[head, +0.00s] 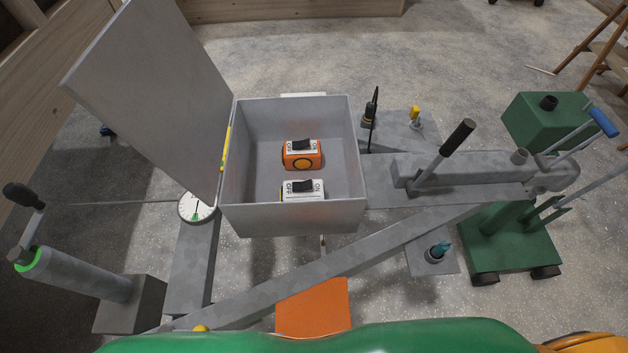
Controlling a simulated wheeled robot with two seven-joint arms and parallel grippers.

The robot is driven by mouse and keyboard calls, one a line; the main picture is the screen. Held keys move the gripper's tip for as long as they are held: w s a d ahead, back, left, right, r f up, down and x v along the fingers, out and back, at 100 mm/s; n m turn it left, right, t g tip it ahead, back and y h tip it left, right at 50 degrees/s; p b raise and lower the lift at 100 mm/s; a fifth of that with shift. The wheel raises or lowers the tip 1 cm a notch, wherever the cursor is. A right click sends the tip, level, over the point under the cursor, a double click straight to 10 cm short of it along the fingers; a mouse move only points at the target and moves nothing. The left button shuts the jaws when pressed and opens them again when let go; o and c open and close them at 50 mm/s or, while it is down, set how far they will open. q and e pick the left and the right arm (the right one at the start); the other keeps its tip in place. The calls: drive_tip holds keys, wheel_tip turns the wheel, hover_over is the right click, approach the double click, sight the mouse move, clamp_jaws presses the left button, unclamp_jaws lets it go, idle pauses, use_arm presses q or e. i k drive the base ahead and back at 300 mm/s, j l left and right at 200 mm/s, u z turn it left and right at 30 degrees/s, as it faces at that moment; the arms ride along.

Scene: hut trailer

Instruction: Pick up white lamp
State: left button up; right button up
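The white lamp (303,194) appears to be the small white block with a black switch and ON and OFF labels. It lies in the open grey box (292,221), against or close to the near wall, which hides its lower part. An orange block (302,160) with a similar black switch and a round yellow front lies just behind it in the same box. Neither of my grippers is in the head view.
The box's grey lid (155,85) stands open on the left. A round dial (197,206) is below it. A lever with a black handle (457,137) rises to the right, near a green wheeled machine (510,235). A crank post (80,273) stands at left.

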sight(318, 192)
drive_tip(key=k+l, duration=0.2)
drive_tip(key=k, duration=0.2)
drive_tip(key=k+l, duration=0.45)
drive_tip(key=k, duration=0.3)
drive_tip(key=l+u, duration=0.05)
